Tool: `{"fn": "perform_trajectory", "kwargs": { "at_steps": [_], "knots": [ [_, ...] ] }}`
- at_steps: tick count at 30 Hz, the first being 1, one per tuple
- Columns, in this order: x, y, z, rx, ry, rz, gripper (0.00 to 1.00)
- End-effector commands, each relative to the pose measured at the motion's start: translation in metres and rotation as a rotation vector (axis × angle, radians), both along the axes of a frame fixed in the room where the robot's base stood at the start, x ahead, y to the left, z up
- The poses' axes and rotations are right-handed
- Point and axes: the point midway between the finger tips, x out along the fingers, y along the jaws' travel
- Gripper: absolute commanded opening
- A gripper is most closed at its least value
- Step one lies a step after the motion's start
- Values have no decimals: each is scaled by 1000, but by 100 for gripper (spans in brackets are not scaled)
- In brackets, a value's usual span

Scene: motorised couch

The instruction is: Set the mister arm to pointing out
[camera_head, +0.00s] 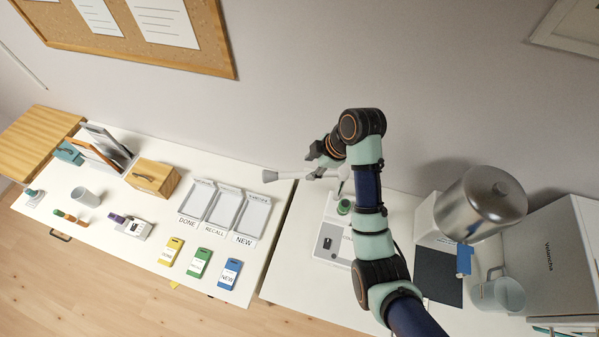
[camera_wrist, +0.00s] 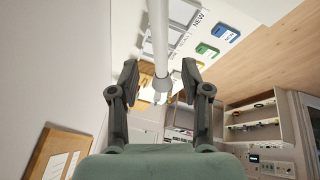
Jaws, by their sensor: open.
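The mister arm (camera_head: 285,175) is a thin white rod with a flared grey tip. In the head view it reaches left from the white mister unit (camera_head: 331,243), out over the gap between the two tables. My gripper (camera_head: 318,158) is at this rod, near its middle. In the wrist view the rod (camera_wrist: 158,35) runs down from the top edge between the two fingers of my open gripper (camera_wrist: 160,78), and its flared tip (camera_wrist: 161,84) shows between them. I cannot tell whether a finger touches the rod. My arm hides part of the mister unit, which has a green knob (camera_head: 344,207).
On the left table are grey trays (camera_head: 222,208), coloured labelled cards (camera_head: 199,263), a wooden box (camera_head: 153,177) and a cup (camera_head: 86,197). A metal pot (camera_head: 481,204), a glass mug (camera_head: 499,294) and a large grey machine (camera_head: 555,255) stand at the right. The wall is close behind.

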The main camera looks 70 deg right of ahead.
Motion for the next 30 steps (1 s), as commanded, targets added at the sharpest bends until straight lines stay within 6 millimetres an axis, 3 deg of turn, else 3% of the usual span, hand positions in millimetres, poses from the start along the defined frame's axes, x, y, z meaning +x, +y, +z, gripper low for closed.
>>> {"fn": "perform_trajectory", "kwargs": {
  "at_steps": [3, 9, 18, 27, 30],
  "knots": [
    [10, 1, -22, 4, 2, 2, 48],
    [22, 0, -46, 1, 1, -1, 48],
    [23, 0, -50, -1, 0, -1, 48],
    [23, 0, -50, -1, 0, -1, 0],
    [23, 0, -50, -1, 0, -1, 0]
  ]
}}
